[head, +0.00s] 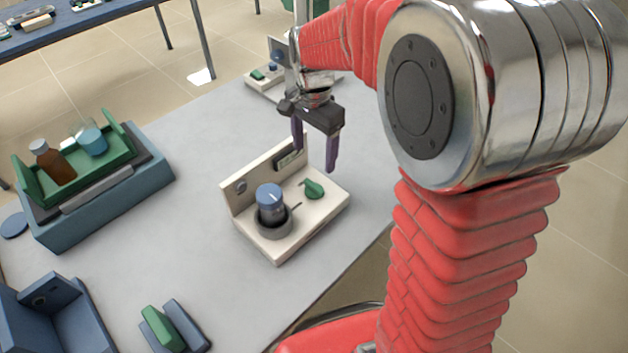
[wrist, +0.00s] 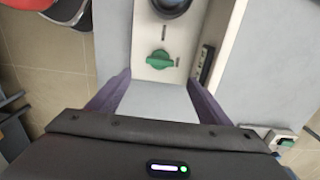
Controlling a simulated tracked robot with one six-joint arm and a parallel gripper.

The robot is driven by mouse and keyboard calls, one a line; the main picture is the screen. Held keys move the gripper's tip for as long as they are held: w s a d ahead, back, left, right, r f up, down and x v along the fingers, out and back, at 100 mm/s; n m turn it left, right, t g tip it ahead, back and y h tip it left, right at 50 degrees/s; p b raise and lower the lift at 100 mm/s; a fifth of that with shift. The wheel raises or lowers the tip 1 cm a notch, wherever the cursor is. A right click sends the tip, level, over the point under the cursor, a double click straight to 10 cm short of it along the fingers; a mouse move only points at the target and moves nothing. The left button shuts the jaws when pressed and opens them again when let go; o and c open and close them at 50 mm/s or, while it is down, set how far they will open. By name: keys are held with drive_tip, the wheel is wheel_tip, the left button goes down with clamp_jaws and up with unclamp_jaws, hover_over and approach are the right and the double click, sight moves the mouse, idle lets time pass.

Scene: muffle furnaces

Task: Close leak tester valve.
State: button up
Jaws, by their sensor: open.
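The leak tester (head: 292,228) is a cream unit with an upright back panel, standing on the grey table. Its green valve handle (head: 313,188) is on the right part of its base, and it also shows in the wrist view (wrist: 159,60). A dark vessel with a blue cap (head: 269,197) sits in a round grey holder on the left part of the base. My gripper (head: 314,158) is open, with purple fingers pointing down above the tester's right end. In the wrist view, the handle lies ahead of the fingers (wrist: 158,92), roughly centred, and is not touched.
A blue stand with a green tray (head: 82,168) holding a brown bottle (head: 52,161) and a beaker is at the left. Blue and green blocks (head: 170,328) lie at the front. Another cream unit (head: 264,78) stands behind. Table space between them is clear.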

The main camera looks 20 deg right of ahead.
sight(314, 185)
wheel_tip(314, 185, down, 11)
drive_tip(key=shift+f, duration=0.2)
idle(0.3)
drive_tip(key=shift+c, duration=0.2)
drive_tip(key=c, duration=1)
